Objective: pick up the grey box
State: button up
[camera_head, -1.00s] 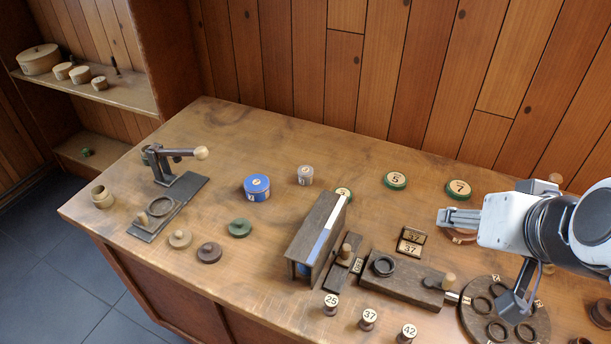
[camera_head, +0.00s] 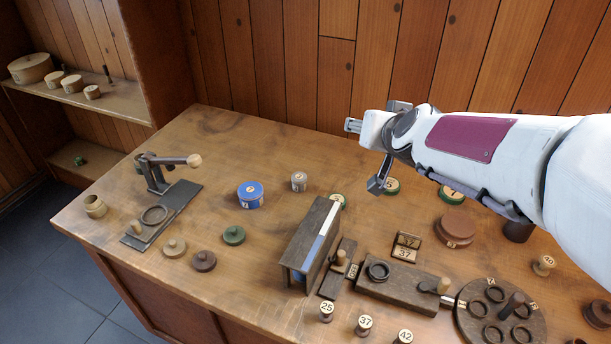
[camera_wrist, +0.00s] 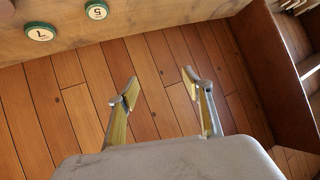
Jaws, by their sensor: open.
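A dark slatted stand (camera_head: 311,240) stands in front of the grey box. A lever press (camera_head: 165,190) is at the left. Green-rimmed discs (camera_wrist: 41,32) lie near the wall. A wooden block with a ring (camera_head: 400,285) and a round rack (camera_head: 500,318) are at the right.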

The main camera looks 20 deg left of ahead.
jog(key=w+a+f+t, duration=0.1)
jog(key=w+a+f, duration=0.25)
jog(key=a, duration=0.25)
jog(key=w+a+f+t, duration=0.1)
jog(key=w+a+f, duration=0.1)
jog(key=a+f, duration=0.25)
jog(key=h, duration=0.3)
send_over(298, 179)
jog(key=s, duration=0.1)
notch_tip(298, 179, down, 10)
jog(key=shift+s+d+f+m+t, duration=0.2)
jog(key=shift+s+f+m+t, duration=0.05)
jog(key=shift+f+m+t, duration=0.15)
jog(key=shift+f, duration=1.7)
jog(key=shift+f, duration=0.1)
notch_tip(298, 179, down, 3)
jog(key=shift+f, duration=0.2)
jog(key=shift+x, duration=1.45)
